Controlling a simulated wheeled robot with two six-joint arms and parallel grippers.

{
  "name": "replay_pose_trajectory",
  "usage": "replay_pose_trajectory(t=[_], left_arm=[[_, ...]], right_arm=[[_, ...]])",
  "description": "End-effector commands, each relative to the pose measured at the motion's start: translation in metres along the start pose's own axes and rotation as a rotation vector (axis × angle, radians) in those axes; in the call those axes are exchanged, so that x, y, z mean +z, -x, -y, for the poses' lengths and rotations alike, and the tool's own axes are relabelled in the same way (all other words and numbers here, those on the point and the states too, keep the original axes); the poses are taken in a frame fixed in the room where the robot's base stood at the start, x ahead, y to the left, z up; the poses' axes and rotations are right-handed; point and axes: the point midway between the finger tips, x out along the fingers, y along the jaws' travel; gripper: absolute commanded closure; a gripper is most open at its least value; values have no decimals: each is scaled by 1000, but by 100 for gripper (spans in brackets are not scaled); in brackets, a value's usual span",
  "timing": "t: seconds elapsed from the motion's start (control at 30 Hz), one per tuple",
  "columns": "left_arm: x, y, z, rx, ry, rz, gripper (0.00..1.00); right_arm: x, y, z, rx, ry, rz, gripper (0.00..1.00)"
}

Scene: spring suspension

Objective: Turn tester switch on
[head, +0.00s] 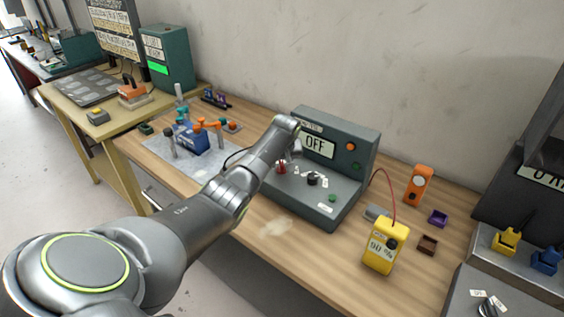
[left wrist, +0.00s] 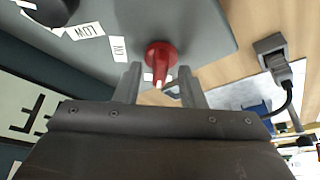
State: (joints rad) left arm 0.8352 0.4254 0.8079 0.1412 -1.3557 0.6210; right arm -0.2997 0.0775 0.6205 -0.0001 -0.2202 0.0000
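The grey tester (head: 350,155) stands on the wooden bench, and its display reads OFF. Its red switch (head: 281,168) is at the left of the sloped panel, partly hidden by my left arm. In the left wrist view the red switch (left wrist: 160,58) has a round base and a lever pointing toward my gripper. My left gripper (left wrist: 160,84) is open, with one finger on each side of the lever; gaps show between the fingers and the switch. I cannot tell whether a finger touches it. My right gripper is not in view.
A black knob (head: 313,179) with labels is right of the switch, and a green button (head: 332,198) is near the panel's front. A yellow meter (head: 382,250) with a red wire stands to the right. A blue clamp (head: 190,138) sits on a mat to the left.

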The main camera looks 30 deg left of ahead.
Motion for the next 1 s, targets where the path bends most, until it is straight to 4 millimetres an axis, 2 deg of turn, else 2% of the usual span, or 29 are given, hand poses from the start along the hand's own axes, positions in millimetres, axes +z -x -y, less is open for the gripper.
replay_pose_trajectory(t=[0.2,0.47,0.77,1.0], left_arm=[[0,0,0,0,0,0,65],[0,0,0,0,0,0,99],[0,1,0,7,-14,0,100],[-2,2,2,45,-108,0,100]], right_arm=[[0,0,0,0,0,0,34],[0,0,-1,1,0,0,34],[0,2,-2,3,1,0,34],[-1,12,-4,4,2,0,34]])
